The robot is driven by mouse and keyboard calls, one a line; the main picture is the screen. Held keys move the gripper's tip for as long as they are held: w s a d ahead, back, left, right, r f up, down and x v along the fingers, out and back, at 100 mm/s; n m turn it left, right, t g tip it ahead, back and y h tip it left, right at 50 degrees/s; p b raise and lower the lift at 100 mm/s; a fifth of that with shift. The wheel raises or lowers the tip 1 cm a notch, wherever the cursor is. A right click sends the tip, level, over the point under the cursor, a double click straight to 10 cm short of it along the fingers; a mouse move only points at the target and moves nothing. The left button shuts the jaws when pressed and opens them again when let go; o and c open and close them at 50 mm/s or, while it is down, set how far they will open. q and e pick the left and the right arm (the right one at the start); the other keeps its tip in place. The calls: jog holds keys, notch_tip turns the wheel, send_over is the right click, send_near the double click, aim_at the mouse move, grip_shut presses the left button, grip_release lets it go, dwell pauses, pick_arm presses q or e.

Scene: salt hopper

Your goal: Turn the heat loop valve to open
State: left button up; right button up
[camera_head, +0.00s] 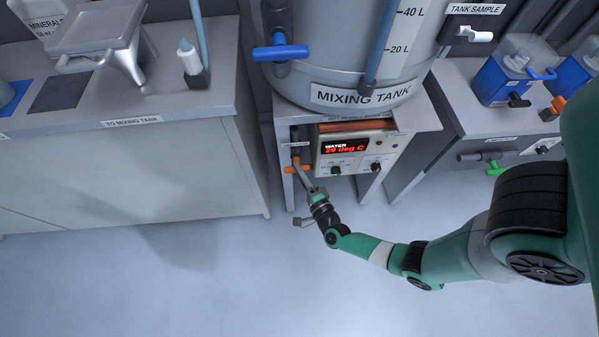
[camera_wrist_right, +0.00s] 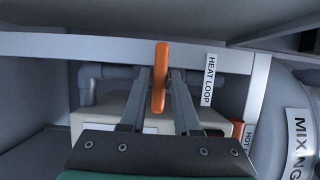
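The heat loop valve has an orange lever handle (camera_head: 290,170) on grey pipework at the left of the stand below the mixing tank. In the head view the handle lies roughly crosswise. In the right wrist view the orange handle (camera_wrist_right: 160,78) stands upright in the picture, beside the HEAT LOOP label (camera_wrist_right: 209,79). My right gripper (camera_head: 304,172) reaches the handle from below. In the wrist view its two fingers (camera_wrist_right: 160,88) are apart, one on each side of the handle, with narrow gaps showing. Firm contact is not visible. My left gripper is not in view.
A heater panel (camera_head: 357,148) reading "WATER 29 deg C" sits right of the valve. The mixing tank (camera_head: 345,75) with a blue lever (camera_head: 280,53) stands above. A grey cabinet (camera_head: 130,170) is at left. The floor (camera_head: 200,280) in front is clear.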

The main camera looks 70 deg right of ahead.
grip_shut()
jog(key=shift+w+a+r+n+g+p, duration=0.1)
jog(key=shift+n+g+p, duration=1.1)
jog(key=shift+n+p, duration=0.9)
jog(key=shift+w+d+r+n+g+p, duration=0.15)
jog(key=shift+n+g+p, duration=1.05)
jog(key=shift+n+p, duration=0.95)
jog(key=shift+w+a+r+n+g+p, duration=0.15)
jog(key=shift+n+g+p, duration=1.05)
jog(key=shift+n+p, duration=0.9)
jog(key=shift+s+n, duration=0.1)
jog(key=shift+n, duration=0.25)
